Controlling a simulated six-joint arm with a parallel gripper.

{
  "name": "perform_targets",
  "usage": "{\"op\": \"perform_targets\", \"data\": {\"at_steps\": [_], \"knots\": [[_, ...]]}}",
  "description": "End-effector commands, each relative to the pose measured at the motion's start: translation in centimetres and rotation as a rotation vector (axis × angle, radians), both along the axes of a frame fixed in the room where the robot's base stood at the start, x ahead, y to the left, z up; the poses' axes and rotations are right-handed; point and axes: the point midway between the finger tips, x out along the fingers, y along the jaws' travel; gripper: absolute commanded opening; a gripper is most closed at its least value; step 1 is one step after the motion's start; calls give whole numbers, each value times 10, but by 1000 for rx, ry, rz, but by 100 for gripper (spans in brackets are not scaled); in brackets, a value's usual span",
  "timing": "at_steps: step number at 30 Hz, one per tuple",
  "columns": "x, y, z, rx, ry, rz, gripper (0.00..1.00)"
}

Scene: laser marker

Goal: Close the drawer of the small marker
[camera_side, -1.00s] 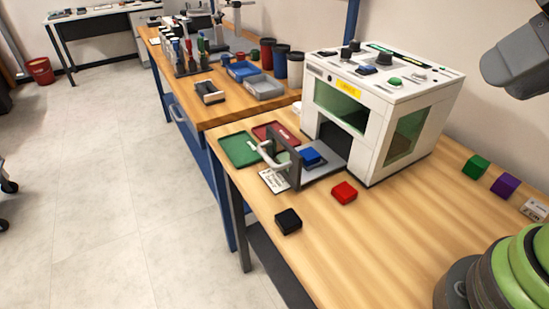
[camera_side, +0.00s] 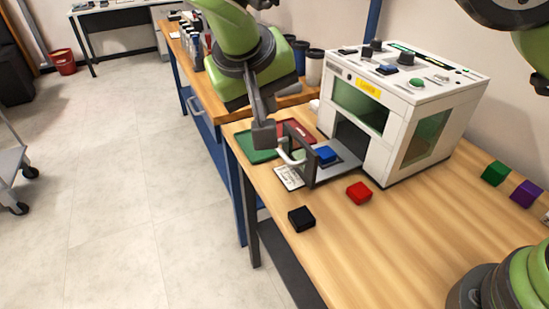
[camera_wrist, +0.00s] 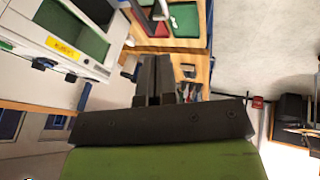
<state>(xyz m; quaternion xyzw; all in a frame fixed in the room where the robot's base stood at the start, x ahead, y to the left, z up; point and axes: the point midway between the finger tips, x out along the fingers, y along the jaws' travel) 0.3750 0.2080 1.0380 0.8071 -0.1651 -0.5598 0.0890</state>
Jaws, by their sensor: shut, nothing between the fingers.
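The small marker (camera_side: 405,95) is a white box with green windows on the wooden bench. Its drawer (camera_side: 345,168) is out at the front, with a dark upright front panel and a pale curved handle (camera_side: 290,153). A blue block (camera_side: 326,155) sits in the drawer. My gripper (camera_side: 264,137) is shut and empty, pointing down just left of the handle; I cannot tell whether it touches it. In the wrist view my fingers (camera_wrist: 154,75) are together, with the marker (camera_wrist: 62,45) at upper left and the handle (camera_wrist: 160,10) beyond the fingertips.
A green tray (camera_side: 258,152) and a red tray (camera_side: 300,127) lie behind the drawer. A red block (camera_side: 359,192) and a black block (camera_side: 301,218) sit in front. Green (camera_side: 496,173) and purple (camera_side: 527,194) blocks stand at right.

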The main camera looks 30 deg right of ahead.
Motion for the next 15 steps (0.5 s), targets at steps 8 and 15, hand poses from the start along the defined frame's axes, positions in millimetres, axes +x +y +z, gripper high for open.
{"op": "perform_targets", "data": {"at_steps": [8,15], "knots": [[-6,50,-72,-131,-95,-1,0],[-5,50,-89,-152,-117,-6,0]]}}
